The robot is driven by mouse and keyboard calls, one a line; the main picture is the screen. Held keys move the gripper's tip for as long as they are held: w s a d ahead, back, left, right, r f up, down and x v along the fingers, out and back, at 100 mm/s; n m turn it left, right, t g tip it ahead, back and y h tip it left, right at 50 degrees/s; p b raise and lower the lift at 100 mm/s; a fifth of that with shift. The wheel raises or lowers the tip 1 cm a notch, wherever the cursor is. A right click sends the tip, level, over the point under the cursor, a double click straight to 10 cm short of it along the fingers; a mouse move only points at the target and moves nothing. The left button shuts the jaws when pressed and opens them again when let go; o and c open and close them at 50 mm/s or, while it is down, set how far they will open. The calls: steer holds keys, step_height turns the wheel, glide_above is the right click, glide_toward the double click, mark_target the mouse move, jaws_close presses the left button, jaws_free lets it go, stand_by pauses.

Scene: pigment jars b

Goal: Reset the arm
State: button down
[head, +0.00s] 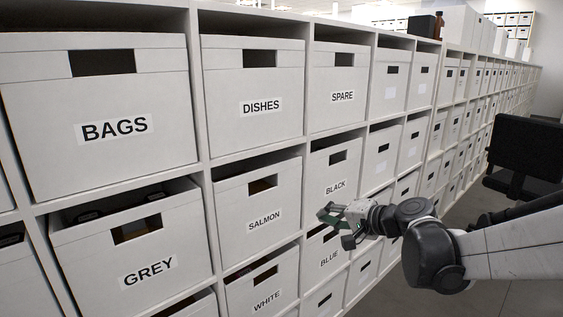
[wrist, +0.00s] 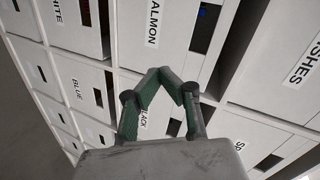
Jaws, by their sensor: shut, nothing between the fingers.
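My gripper (head: 326,215) is at the end of my arm, which reaches in from the right in the head view. It is shut and empty, in front of the shelf near the BLACK box (head: 334,178) and the BLUE box (head: 329,258). In the wrist view the green fingertips of my gripper (wrist: 166,76) meet, with the box fronts behind them. The SALMON box (head: 262,208) is just left of the gripper in the head view. I cannot tell the exact gap between the fingers and the boxes.
A long white shelf holds labelled boxes, among them BAGS (head: 112,112), DISHES (head: 253,92), SPARE (head: 340,82), GREY (head: 140,250) and WHITE (head: 264,285). A black chair (head: 524,150) stands at the right. Grey floor (head: 520,298) shows at the lower right.

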steer(key=s+d+r+n+g+h+p, duration=0.1)
steer(key=s+d+n+h+p, duration=0.1)
steer(key=s, duration=1.2)
steer(key=s+d+n+g+h+p, duration=0.2)
steer(key=s+d+h, duration=0.4)
steer(key=s, duration=0.8)
steer(key=shift+s+d+r+n+h+p, duration=0.25)
steer(key=shift+r+n+h+p, duration=0.25)
steer(key=shift+n+p, duration=0.5)
steer(key=shift+f, duration=0.1)
